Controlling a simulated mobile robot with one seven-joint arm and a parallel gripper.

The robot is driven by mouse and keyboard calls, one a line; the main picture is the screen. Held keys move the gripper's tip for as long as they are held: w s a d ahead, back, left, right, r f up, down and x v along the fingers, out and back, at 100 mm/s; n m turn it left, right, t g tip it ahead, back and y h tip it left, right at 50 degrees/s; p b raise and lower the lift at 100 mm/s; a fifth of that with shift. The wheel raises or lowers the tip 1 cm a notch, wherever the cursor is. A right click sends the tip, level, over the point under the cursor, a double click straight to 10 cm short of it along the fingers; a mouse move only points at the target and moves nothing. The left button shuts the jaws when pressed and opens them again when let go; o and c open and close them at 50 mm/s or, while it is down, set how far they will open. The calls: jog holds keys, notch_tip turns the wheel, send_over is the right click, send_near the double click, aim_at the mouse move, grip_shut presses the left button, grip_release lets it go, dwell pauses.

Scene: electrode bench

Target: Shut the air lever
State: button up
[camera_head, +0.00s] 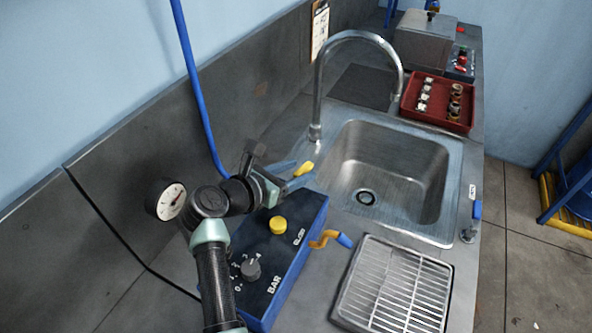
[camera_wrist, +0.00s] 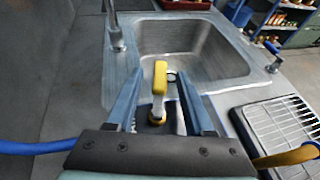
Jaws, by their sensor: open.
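The air lever is a yellow handle (camera_head: 304,169) at the far end of the blue control box (camera_head: 293,228), by the sink's near left corner. In the wrist view my gripper (camera_wrist: 160,100) shows gaps between both fingers and the lever. My arm hides part of the box.
A blue hose (camera_head: 202,100) hangs by my wrist. A pressure gauge (camera_head: 171,200) is left of it. A tap (camera_head: 317,100), sink (camera_head: 345,150) and rack (camera_head: 395,285) stand nearby.

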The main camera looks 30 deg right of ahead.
jog(key=b+v, duration=0.2)
jog(key=v, duration=1.1)
jog(key=shift+r, duration=0.1)
